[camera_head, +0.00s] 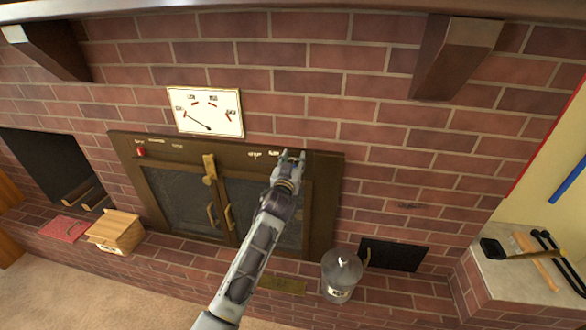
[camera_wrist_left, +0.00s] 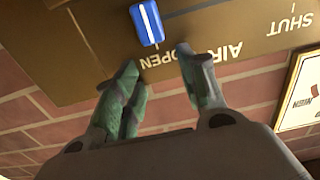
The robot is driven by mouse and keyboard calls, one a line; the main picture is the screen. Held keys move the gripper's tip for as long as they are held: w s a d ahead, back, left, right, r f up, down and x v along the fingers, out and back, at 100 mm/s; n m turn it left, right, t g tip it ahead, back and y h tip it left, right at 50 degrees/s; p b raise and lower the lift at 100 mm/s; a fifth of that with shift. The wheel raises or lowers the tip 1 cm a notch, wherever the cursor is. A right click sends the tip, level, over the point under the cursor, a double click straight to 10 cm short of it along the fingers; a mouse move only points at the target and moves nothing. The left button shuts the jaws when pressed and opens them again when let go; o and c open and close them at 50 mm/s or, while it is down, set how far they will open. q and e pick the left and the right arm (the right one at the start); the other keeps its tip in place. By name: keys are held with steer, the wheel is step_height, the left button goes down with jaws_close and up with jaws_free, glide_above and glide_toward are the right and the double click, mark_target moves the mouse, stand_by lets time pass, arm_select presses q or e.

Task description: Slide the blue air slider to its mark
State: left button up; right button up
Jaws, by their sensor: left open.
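The blue air slider (camera_wrist_left: 147,23) is a small block with a white stripe. It sits on a brown metal panel (camera_wrist_left: 210,30) at the top of the left wrist view, beside the word OPEN. The labels AIR and SHUT appear upside down there, with SHUT farther right. My left gripper (camera_wrist_left: 160,66) is open and empty, its fingers just short of the slider and apart from it. In the head view the left gripper (camera_head: 292,158) is at the upper right of the stove front (camera_head: 325,175) and hides the slider. My right gripper is not in view.
A white dial board (camera_head: 206,112) hangs above the stove. A red knob (camera_head: 140,152) is at the panel's upper left. Glass doors with handles (camera_head: 229,217) lie below. A metal canister (camera_head: 341,275) and a wooden box (camera_head: 116,232) stand on the brick hearth.

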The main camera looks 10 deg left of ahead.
arm_select(q)
steer(key=shift+r, duration=3)
